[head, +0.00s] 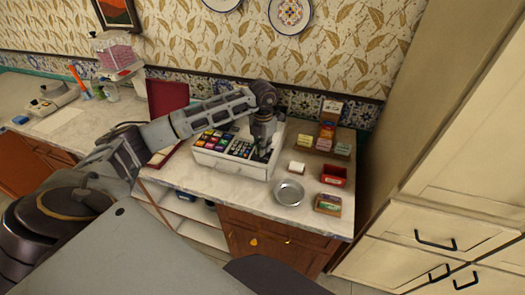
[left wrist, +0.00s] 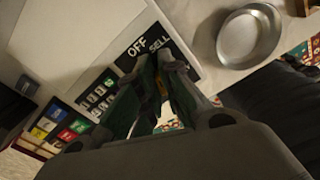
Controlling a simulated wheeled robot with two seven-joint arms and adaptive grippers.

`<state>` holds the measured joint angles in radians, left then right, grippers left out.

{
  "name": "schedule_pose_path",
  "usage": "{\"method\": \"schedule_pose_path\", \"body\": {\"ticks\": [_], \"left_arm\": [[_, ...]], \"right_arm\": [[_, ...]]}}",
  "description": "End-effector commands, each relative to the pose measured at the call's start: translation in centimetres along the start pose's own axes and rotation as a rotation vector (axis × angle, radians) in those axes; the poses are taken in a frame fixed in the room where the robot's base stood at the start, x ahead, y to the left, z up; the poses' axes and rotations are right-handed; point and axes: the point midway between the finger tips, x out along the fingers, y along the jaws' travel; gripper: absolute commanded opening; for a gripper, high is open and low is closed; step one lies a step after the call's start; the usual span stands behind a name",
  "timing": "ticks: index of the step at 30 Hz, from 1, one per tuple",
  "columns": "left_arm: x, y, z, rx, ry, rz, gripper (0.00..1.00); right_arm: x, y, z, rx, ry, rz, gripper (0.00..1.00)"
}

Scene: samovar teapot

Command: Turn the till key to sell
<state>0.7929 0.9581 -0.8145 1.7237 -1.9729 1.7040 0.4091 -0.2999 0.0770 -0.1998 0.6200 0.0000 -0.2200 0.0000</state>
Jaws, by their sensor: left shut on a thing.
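The white till (head: 228,169) stands on the counter with coloured buttons on its top. My left gripper (head: 263,153) reaches down onto the right part of the till's top. In the left wrist view, a black plate (left wrist: 128,62) on the till carries the white words OFF and SELL. The left gripper (left wrist: 163,62) is shut at this plate, its fingers close to the word SELL. It is shut on the till key, which the fingers mostly hide, so I cannot tell which way the key points. My right gripper is not in view.
A round metal dish (head: 289,192) sits on the counter right of the till. Nearby are a red box (head: 334,175), a small white block (head: 296,167) and several small boxes. A dark red panel (head: 167,98) stands behind the till's left side. Tall cabinets (head: 460,150) bound the right.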

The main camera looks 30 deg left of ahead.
Motion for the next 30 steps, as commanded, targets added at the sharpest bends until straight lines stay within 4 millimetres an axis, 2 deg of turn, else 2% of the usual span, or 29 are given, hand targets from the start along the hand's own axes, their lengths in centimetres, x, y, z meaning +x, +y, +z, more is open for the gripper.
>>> {"method": "schedule_pose_path", "body": {"ticks": [6,15,24,30], "left_arm": [[0.1,0.0,0.1,0.167,-0.004,0.002,0.00],[0.0,-0.2,0.1,0.332,-0.004,0.001,0.00],[-0.1,-0.2,0.0,0.385,-0.004,0.001,0.00],[-0.1,-0.2,0.0,0.386,-0.004,0.001,0.00]], "right_arm": [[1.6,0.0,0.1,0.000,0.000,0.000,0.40],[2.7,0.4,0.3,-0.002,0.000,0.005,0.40],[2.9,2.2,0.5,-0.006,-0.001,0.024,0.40],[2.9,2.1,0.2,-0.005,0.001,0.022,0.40]]}}
